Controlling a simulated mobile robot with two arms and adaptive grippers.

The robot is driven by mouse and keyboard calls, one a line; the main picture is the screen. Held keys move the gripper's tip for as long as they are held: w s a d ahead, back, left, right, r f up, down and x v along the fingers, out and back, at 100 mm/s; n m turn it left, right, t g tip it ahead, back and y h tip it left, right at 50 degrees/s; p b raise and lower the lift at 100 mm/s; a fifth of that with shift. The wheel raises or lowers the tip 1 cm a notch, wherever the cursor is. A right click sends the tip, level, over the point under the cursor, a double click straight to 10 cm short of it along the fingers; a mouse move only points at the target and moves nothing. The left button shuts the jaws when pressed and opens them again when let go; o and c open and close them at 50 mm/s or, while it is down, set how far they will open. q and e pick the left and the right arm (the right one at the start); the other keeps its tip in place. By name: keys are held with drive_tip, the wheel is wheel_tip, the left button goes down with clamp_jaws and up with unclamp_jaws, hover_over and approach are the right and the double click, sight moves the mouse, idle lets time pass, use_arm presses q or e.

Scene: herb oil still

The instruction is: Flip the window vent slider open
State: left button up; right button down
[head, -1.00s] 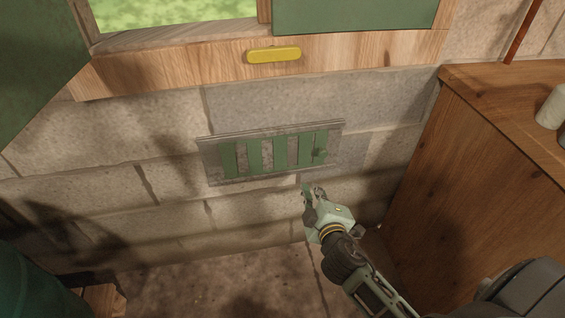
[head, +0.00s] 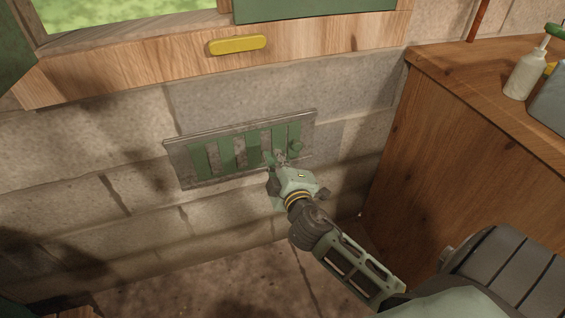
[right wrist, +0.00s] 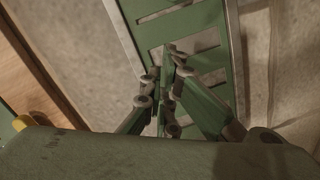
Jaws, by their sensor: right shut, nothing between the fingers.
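The window vent (head: 240,150) is a grey framed plate set in the block wall below the window sill. In the right wrist view the shut fingers (right wrist: 172,60) overlap the green slats (right wrist: 180,30); contact cannot be told. My left gripper is not in view.
A yellow handle (head: 238,44) sits on the wooden sill above the vent. A wooden cabinet (head: 450,150) stands to the right, with a pale bottle (head: 524,75) on top. The wall left of the vent is clear.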

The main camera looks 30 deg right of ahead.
drive_tip(key=w+d, duration=0.1)
drive_tip(key=w+d+f+b, duration=0.1)
drive_tip(key=w+d, duration=0.1)
drive_tip(key=w+d+f, duration=0.1)
drive_tip(key=w, duration=0.1)
drive_tip(key=shift+d+f, duration=0.15)
drive_tip(key=shift+d, duration=0.2)
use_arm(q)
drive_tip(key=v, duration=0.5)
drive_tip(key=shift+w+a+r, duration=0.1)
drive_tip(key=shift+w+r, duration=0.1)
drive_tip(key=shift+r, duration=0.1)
use_arm(e)
drive_tip(key=shift+d+f, duration=0.1)
drive_tip(key=shift+d, duration=0.15)
